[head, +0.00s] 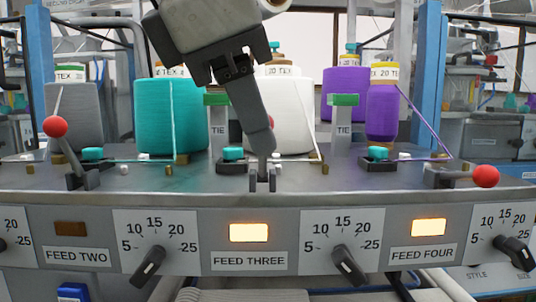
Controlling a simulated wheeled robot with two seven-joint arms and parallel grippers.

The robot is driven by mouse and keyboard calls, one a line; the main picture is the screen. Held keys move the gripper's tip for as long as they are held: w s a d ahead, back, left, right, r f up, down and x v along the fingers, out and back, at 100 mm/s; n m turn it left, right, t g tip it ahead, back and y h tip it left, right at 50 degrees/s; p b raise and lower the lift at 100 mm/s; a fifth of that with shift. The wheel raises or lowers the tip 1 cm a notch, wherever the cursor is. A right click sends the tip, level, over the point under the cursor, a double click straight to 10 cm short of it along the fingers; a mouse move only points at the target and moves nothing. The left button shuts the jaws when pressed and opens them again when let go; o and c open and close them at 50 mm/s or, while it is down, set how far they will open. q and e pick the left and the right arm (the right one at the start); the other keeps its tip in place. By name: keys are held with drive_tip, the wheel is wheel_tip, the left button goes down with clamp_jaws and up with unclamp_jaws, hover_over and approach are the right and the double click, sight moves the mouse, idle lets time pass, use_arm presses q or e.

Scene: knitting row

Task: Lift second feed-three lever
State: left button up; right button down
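The feed-three lever's dark bracket (262,181) sits on the front ledge above the FEED THREE label (249,261). A sliver of its red knob (271,122) shows just behind my finger; most of the lever is hidden, and it appears to stand about upright. My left gripper (262,140) comes down from the top, its finger in front of the lever with the tip just above the bracket. I see the fingers nearly edge-on, so neither their gap nor any grip on the lever is clear. My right gripper is out of view.
The feed-two lever (56,128) leans up and left; the feed-four lever (485,176) lies flat to the right. The feed-three lamp (248,233) and feed-four lamp (428,227) are lit; the feed-two lamp (70,229) is dark. Teal (168,115), white (293,110) and purple (382,112) yarn cones stand behind.

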use_arm(q)
drive_tip(key=x, duration=0.4)
drive_tip(key=shift+w+f, duration=0.1)
drive_tip(key=shift+w+d+f, duration=0.2)
drive_tip(key=shift+w+f, duration=0.1)
drive_tip(key=shift+f, duration=0.15)
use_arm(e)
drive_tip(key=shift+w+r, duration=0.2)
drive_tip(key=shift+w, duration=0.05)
use_arm(q)
clamp_jaws()
drive_tip(key=p, duration=0.1)
drive_tip(key=g+p, duration=0.1)
drive_tip(key=shift+w+r+p, duration=0.2)
drive_tip(key=shift+r+p, duration=0.1)
drive_tip(key=shift+r, duration=0.1)
drive_tip(key=shift+w+g+p, duration=0.1)
drive_tip(key=shift+g+p, duration=0.35)
drive_tip(key=shift+g, duration=0.05)
drive_tip(key=shift+f, duration=0.25)
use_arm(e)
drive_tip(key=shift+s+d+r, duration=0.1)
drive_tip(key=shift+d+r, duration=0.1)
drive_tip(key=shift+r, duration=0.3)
